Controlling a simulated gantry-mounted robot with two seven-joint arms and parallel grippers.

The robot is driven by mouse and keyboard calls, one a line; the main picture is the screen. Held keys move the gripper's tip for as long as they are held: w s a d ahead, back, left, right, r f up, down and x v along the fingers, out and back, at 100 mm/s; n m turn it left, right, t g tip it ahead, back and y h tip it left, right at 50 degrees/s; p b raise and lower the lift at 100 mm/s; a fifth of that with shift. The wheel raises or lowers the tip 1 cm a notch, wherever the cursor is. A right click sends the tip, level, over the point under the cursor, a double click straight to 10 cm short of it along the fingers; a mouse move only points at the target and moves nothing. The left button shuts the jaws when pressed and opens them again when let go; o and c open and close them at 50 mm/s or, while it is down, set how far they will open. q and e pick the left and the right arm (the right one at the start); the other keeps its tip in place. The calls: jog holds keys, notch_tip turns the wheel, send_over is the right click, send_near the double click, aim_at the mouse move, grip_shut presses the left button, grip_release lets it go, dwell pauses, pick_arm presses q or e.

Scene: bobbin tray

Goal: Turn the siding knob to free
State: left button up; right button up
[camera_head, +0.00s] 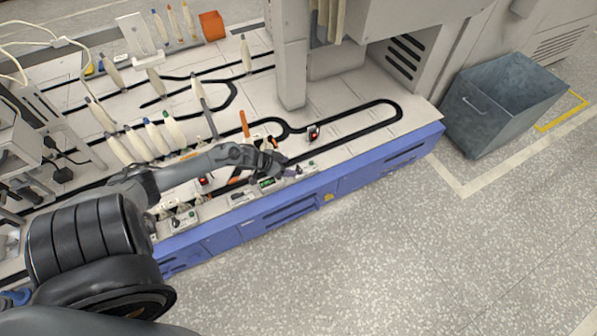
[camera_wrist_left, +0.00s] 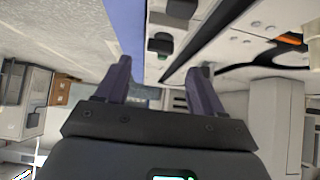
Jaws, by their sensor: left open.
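My left gripper (camera_head: 285,172) reaches over the front edge of the white bench top, beside small control boxes. In the left wrist view the left gripper (camera_wrist_left: 164,66) is open, its two dark fingers apart with nothing between the tips. Ahead of the fingers in that view, a black control with a greenish face (camera_wrist_left: 159,44) sits on a white plate, apart from them. A second dark, rounded part (camera_wrist_left: 181,8) lies farther on. I cannot tell which control is the siding knob or how it is turned. In the head view my gripper partly covers this area.
A black looped track (camera_head: 385,105) runs on the bench, with a small red-and-black carrier (camera_head: 313,132) near it. Several pale bobbins (camera_head: 176,131) stand at left. A grey pillar (camera_head: 291,75) rises behind the gripper. A grey bin (camera_head: 500,105) stands right; the floor in front is clear.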

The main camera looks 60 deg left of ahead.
aim_at(299, 168)
pick_arm(q)
jog(key=shift+b+x, duration=1.9)
jog(key=shift+x, duration=1.15)
jog(key=shift+r, duration=0.1)
